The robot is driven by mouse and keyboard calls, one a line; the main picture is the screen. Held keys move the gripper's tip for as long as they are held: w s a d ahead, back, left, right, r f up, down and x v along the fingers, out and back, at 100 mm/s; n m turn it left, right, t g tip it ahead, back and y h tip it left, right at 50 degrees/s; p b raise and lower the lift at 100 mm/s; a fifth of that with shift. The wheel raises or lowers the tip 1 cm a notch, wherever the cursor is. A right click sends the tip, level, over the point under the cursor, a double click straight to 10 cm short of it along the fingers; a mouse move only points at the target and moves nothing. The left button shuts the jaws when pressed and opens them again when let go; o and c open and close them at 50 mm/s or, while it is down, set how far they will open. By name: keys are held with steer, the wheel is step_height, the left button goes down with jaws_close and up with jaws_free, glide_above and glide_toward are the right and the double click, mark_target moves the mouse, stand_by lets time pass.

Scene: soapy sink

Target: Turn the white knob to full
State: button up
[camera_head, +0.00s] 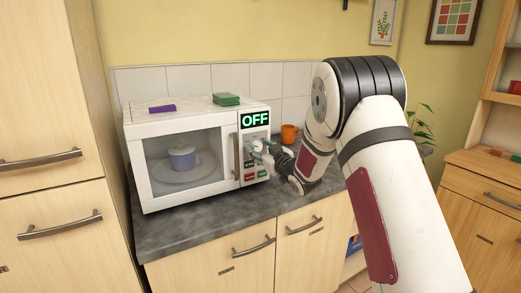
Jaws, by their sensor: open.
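The white microwave (165,124) stands on the counter with its door shut. Its display (255,118) reads OFF in green. My gripper (257,150) is at the control panel on the microwave's right side, below the display.
A lidded cup (184,160) is inside the microwave. A green sponge (226,99) and a purple block (162,108) lie on top. An orange mug (290,134) stands behind my wrist on the counter (190,226). The counter front is clear.

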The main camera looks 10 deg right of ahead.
steer(key=c, duration=1.2)
steer(key=shift+o, duration=0.3)
